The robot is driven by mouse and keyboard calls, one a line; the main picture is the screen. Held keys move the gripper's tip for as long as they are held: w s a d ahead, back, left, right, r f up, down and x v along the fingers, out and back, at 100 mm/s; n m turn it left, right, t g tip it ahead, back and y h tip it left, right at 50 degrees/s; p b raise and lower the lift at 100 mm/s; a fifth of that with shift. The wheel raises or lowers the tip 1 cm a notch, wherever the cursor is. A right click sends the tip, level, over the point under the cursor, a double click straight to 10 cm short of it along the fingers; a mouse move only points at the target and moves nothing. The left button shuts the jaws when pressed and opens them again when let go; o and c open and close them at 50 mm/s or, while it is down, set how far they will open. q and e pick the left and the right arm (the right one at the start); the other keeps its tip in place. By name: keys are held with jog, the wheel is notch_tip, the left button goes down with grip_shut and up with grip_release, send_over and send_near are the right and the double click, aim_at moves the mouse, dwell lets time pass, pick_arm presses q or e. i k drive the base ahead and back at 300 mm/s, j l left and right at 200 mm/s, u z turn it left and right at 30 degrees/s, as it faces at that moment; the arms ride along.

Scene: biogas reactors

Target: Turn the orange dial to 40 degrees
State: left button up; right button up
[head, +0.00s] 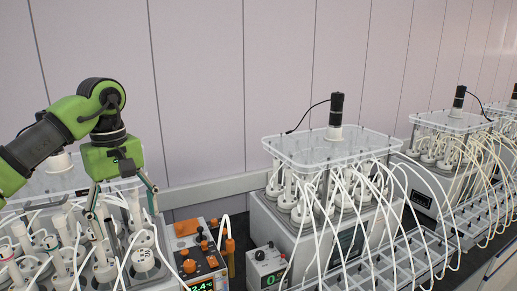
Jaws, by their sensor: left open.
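My left gripper (122,212) hangs from the green and black arm at the left, pointing down. Its fingers are spread and hold nothing. It is above the white bottles of the left reactor, left of and apart from a control box (217,283). The box has a black top panel with several orange parts. A round orange dial (189,266) is at the panel's left; its angle is too small to read. A lit green display (202,287) is cut by the bottom edge. My right gripper is out of view.
Left reactor bottles (142,260) with white tubes crowd the space under the gripper. A small grey box (267,268) with a black knob stands right of the control box. Further right is a reactor with a clear lid (330,147) and many looping tubes.

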aim_at(190, 267)
jog(key=k+l, duration=0.35)
jog(key=k, duration=0.15)
jog(key=k+l, duration=0.35)
jog(key=k, duration=0.15)
